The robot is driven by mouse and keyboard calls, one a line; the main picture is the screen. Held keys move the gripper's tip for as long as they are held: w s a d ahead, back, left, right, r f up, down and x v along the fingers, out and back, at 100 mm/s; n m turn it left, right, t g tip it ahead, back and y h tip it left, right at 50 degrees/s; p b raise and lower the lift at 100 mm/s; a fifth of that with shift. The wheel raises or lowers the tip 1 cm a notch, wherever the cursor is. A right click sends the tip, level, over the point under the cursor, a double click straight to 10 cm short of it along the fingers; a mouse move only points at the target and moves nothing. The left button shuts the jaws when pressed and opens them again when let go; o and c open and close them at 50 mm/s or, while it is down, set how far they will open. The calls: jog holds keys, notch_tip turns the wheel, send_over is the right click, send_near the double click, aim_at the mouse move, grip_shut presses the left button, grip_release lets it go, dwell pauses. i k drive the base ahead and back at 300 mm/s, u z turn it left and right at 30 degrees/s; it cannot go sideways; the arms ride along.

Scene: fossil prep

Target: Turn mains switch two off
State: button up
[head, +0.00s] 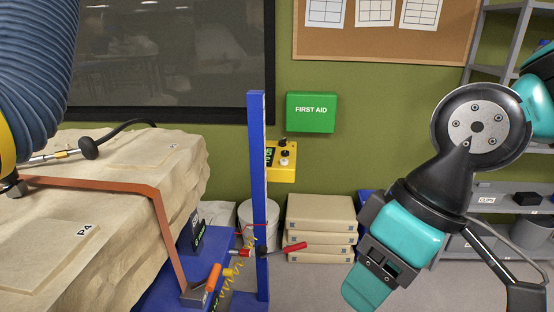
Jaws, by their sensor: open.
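A yellow control box (281,161) with small dark knobs and a dark display hangs on the far wall, below the green first aid box and just behind the blue post. It is partly covered by the post. I cannot read any switch number on it, so I cannot tell which control is mains switch two or how it is set. My gripper (376,240) is at the lower right, right of the yellow box and clearly apart from it. Its dark parts show beside the teal wrist, with the fingertips hard to make out. I see nothing held in it.
A blue post (258,190) stands before the box, with a red-handled tool (289,248) beside it. A large pale block (110,200) and a blue hose (38,75) fill the left. Stacked cartons (320,222) stand below the wall. Shelves (490,200) are at right.

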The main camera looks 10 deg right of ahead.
aim_at(282, 143)
jog(key=k, duration=0.55)
jog(key=z, duration=0.35)
jog(key=i, duration=2)
jog(key=u, duration=0.65)
jog(key=i, duration=0.55)
jog(key=u, duration=0.35)
